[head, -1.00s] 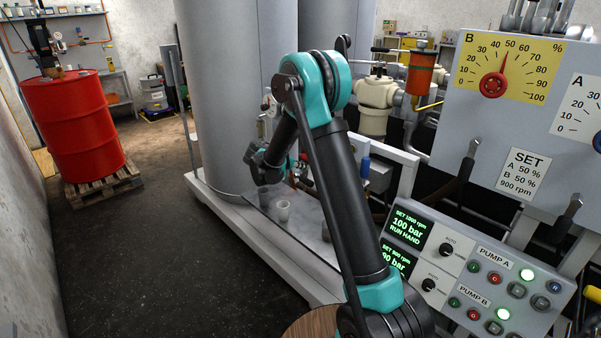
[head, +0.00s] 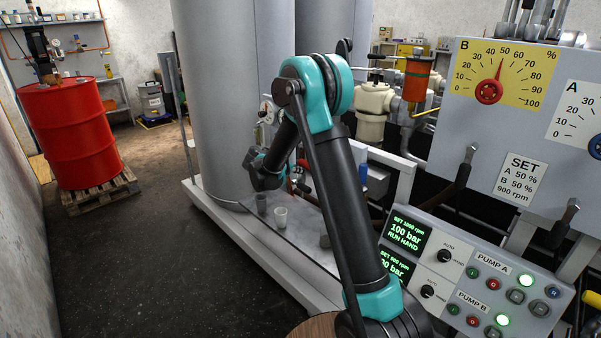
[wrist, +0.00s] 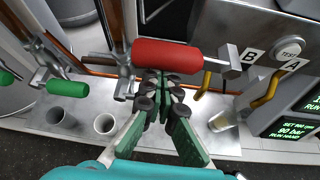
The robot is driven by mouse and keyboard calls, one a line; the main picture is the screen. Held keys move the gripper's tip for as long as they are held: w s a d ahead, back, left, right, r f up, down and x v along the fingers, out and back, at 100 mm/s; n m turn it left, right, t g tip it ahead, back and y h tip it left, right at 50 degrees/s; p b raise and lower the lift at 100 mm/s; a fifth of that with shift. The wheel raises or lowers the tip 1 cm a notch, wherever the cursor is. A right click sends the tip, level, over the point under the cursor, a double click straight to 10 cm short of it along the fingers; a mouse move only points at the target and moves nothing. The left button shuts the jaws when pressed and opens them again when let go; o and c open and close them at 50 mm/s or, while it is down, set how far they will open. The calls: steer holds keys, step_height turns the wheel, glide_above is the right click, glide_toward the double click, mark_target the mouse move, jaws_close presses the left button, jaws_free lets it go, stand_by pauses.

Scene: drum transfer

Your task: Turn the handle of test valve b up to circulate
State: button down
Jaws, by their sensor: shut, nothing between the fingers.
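A red handle (wrist: 168,53) lies roughly level across the upper middle of the wrist view, beside a B label (wrist: 250,57) on the panel. A metal valve body (wrist: 124,72) is at its left. I take this as test valve b, though the marking is not fully clear. My gripper (wrist: 162,90) is shut and empty, its fingertips close to the near side of the red handle. I cannot tell if they touch it. In the head view, my arm hides much of this area and the fingertips cannot be made out.
A green handle (wrist: 66,88) is at the left of the wrist view. Two cups (wrist: 104,123) stand on the metal tray (wrist: 75,140). The pump panel (head: 470,285) is at the right.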

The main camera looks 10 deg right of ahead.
mark_target(304, 163)
steer(key=r+m+t, duration=0.1)
steer(key=r+m+t+y, duration=0.1)
steer(key=r+m, duration=0.1)
steer(key=shift+s+d+r+t+y, duration=0.2)
steer(key=shift+r+t+y, duration=0.05)
steer(key=shift+t+y, duration=0.05)
steer(key=s+d+r+m+t+y, duration=0.1)
steer(key=s+d+r+m+t, duration=0.2)
steer(key=s+r+m+t, duration=0.1)
steer(key=shift+s+r+m, duration=0.25)
steer(key=shift+r+m, duration=0.2)
steer(key=shift+m, duration=0.05)
stand_by(0.4)
steer(key=shift+s+d, duration=0.1)
steer(key=shift+d, duration=0.1)
stand_by(0.4)
